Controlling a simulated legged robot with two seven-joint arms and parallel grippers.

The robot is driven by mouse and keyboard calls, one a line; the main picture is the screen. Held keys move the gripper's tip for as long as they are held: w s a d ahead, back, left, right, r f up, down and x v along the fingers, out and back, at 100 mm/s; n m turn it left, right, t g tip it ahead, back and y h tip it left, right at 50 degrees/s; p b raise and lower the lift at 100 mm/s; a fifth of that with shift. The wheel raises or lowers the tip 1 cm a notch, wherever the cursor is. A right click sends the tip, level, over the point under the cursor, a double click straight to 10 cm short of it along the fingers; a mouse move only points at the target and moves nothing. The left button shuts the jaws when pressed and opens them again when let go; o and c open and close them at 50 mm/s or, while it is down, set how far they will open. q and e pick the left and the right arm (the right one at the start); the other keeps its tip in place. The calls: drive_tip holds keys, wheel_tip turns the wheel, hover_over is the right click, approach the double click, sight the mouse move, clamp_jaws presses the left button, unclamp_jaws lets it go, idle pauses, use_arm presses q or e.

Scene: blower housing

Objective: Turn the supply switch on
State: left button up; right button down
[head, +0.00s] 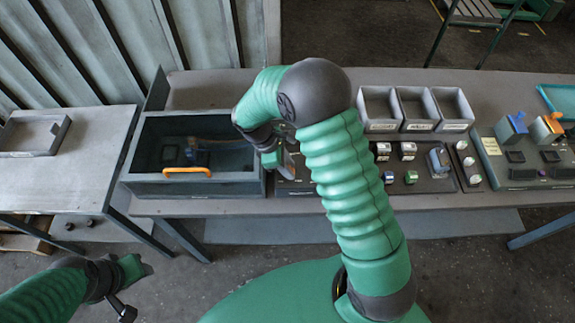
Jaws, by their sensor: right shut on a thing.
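My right gripper (287,168) points down at the left end of a dark control panel (298,187) on the bench, just right of a grey box. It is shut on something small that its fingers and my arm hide. I cannot make out which part of the panel is the supply switch. The panel's middle is hidden behind my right arm. Its right part shows several small white, green and blue parts, including a green one (411,177). My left gripper (122,308) hangs low at the bottom left, away from the bench; its jaws are unclear.
The deep grey box (255,187) has an orange handle (187,171) and dark parts inside. Three grey bins (415,127) stand behind the panel. Blue (517,122) and orange (553,120) parts stand at the right. A side table (70,185) is mostly clear.

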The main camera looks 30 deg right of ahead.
drive_tip(key=shift+w+r+m+p, duration=0.2)
drive_tip(key=shift+w+m+p, duration=0.1)
drive_tip(key=shift+m, duration=0.1)
idle(0.4)
drive_tip(key=shift+m, duration=0.3)
drive_tip(key=shift+m+g+y+p, duration=0.4)
drive_tip(key=shift+m+y+p, duration=0.15)
drive_tip(key=shift+m, duration=0.55)
drive_tip(key=shift+d+m+g+y+p, duration=0.1)
drive_tip(key=shift+m+g+y+p, duration=0.25)
drive_tip(key=shift+m, duration=0.9)
drive_tip(key=shift+d+m+g+y+p, duration=0.15)
drive_tip(key=shift+m+y, duration=0.35)
drive_tip(key=shift+m, duration=0.75)
drive_tip(key=shift+w+a, duration=0.1)
drive_tip(key=c, duration=1.3)
unclamp_jaws()
drive_tip(key=shift+o, duration=1.1)
drive_tip(key=shift+f, duration=0.15)
